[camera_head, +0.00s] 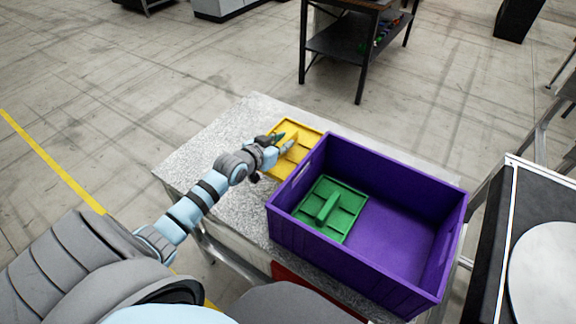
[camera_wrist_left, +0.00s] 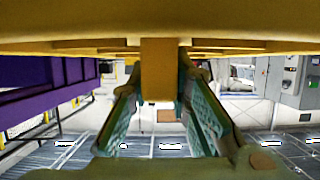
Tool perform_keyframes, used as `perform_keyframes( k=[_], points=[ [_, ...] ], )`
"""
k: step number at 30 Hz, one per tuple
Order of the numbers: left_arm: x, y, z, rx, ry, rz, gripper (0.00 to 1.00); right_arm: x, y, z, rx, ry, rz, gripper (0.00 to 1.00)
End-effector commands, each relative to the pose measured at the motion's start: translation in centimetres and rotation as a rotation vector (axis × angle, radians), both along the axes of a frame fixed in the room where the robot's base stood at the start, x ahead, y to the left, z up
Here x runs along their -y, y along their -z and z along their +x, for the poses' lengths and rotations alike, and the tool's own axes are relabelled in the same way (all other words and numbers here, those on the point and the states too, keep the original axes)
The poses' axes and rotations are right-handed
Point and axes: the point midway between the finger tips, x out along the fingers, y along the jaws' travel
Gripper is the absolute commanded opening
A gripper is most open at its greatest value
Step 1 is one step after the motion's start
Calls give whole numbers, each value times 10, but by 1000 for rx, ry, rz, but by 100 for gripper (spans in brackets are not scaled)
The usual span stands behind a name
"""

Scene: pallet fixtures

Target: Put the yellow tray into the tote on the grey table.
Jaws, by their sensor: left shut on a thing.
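The yellow tray (camera_head: 306,137) is at the far left side of the purple tote (camera_head: 345,265), outside it and over the grey table (camera_head: 215,140). My left gripper (camera_head: 284,143) is shut on the tray's raised handle. In the left wrist view the tray (camera_wrist_left: 70,25) fills the top, with its handle (camera_wrist_left: 158,70) between the two green-padded fingers. I cannot tell whether the tray touches the table. My right gripper is not in view.
A green tray (camera_head: 345,200) with a handle lies in the tote's left part. The tote's right part (camera_head: 395,240) is bare. The tote walls stand high close to the yellow tray. A dark shelf table (camera_head: 345,40) stands farther back.

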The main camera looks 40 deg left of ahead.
Motion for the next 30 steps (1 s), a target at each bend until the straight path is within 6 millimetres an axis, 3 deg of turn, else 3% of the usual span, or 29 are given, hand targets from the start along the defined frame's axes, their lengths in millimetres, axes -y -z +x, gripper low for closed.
perform_keyframes(
  k=[1,3,8,12,24,25,28,30],
  points=[
    [0,25,0,-1,-2,-3,0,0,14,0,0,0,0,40],
    [0,45,1,2,0,-3,0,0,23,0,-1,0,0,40],
    [0,67,1,4,1,1,0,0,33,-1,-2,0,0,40],
    [1,97,1,2,1,1,0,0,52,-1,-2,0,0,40],
    [0,104,1,4,2,2,0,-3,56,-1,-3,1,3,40],
    [0,105,0,2,2,2,20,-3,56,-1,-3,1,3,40],
    [0,104,0,2,2,2,36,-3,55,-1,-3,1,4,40],
    [0,104,0,2,2,2,38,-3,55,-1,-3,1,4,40]
  ],
)
